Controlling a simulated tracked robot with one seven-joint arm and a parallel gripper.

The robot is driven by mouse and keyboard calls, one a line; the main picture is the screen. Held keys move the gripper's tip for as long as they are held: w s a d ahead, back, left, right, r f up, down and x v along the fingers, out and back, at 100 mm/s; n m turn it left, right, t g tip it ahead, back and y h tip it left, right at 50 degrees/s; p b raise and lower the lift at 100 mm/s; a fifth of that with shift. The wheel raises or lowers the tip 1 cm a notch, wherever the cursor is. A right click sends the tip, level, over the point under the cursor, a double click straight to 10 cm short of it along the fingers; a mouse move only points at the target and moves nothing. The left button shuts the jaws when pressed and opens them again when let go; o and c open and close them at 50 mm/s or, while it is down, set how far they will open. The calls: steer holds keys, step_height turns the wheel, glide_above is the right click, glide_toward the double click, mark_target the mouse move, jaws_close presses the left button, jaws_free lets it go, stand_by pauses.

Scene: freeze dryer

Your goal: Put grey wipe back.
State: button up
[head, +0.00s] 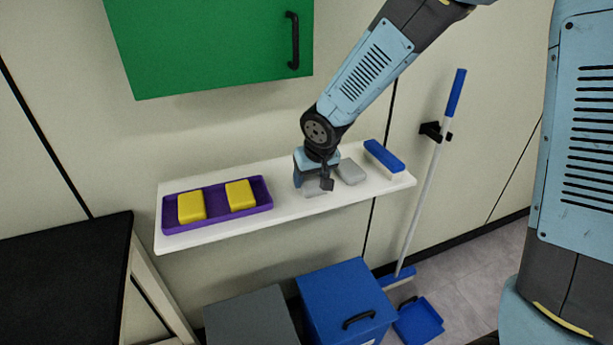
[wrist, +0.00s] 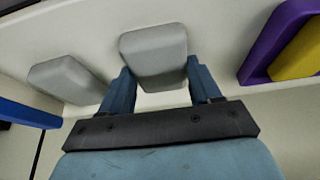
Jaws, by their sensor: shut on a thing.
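My gripper (head: 322,186) is low over the white shelf, right of the purple tray. In the wrist view its two fingers (wrist: 161,82) stand on either side of a grey wipe (wrist: 153,50) and are shut on it. This wipe (head: 313,191) is partly hidden by my gripper in the head view. It is at the shelf surface or very close to it; I cannot tell whether it touches. A second grey wipe (head: 350,171) lies on the shelf just right of my gripper, and it also shows at the left of the wrist view (wrist: 66,80).
The white shelf (head: 285,208) also holds a purple tray (head: 215,207) with two yellow wipes (head: 192,207) and a blue block (head: 384,156) at its right end. A green cabinet (head: 208,45) hangs above. Grey and blue bins (head: 345,300) stand below.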

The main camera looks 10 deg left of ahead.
steer(key=o, duration=0.9)
steer(key=shift+o, duration=0.2)
steer(key=v, duration=1.2)
steer(key=s+d+r+m+t+h, duration=0.15)
steer(key=d+r, duration=0.25)
steer(key=d, duration=0.6)
steer(key=s+d+r+m+h, duration=0.15)
steer(key=d+r, duration=0.25)
steer(key=d, duration=0.6)
steer(key=s+d+r+m, duration=0.2)
steer(key=s+d+m, duration=0.1)
steer(key=s+d, duration=0.8)
steer(key=shift+d+r+y, duration=0.3)
